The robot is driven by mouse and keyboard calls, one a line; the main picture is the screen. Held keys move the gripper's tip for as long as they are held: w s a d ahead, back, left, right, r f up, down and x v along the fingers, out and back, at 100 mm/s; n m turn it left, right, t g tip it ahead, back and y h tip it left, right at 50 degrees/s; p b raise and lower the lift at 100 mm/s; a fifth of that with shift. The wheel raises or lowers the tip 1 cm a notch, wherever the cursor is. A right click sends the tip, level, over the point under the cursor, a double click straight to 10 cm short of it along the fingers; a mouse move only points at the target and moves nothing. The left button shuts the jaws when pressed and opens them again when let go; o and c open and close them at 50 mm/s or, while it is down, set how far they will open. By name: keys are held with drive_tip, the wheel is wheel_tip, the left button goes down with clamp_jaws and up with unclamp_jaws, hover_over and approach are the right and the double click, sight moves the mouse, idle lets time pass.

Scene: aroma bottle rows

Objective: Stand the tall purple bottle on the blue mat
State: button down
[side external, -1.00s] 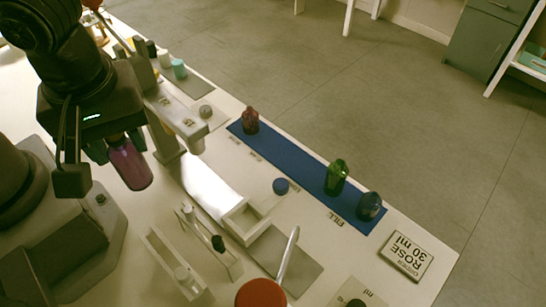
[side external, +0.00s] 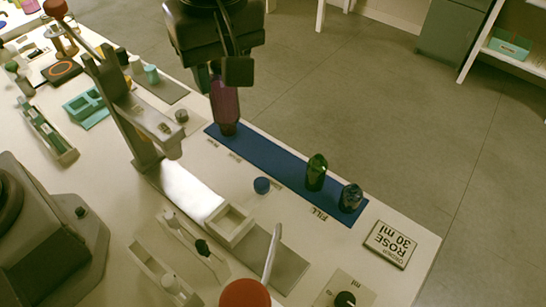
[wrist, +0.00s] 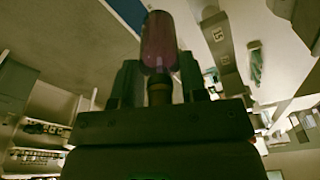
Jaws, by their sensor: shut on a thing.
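The tall purple bottle (side external: 225,100) hangs roughly upright from my gripper (side external: 220,72), base down. In the wrist view my gripper (wrist: 158,88) is shut on the neck end of the purple bottle (wrist: 158,42). The blue mat (side external: 268,156) lies along the table's far edge. The held bottle is in line with the mat's left end in the side view; its height above the mat is hard to tell. A small dark red bottle (side external: 228,131) stands at that end, mostly hidden behind the held bottle.
A green bottle (side external: 316,173) and a dark blue-grey bottle (side external: 350,198) stand on the mat's right part. The mat between the red and green bottles is bare. A grey stand (side external: 140,118) rises to the left.

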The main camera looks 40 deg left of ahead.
drive_tip(key=w+f, duration=0.3)
drive_tip(key=w, duration=0.9)
drive_tip(key=f, duration=1.8)
drive_tip(key=shift+s+a+f, duration=0.1)
drive_tip(key=shift+s+a, duration=0.15)
drive_tip(key=shift+a, duration=0.1)
drive_tip(key=shift+f, duration=0.2)
drive_tip(key=c, duration=0.7)
unclamp_jaws()
drive_tip(key=shift+o, duration=0.2)
drive_tip(key=shift+r, duration=0.15)
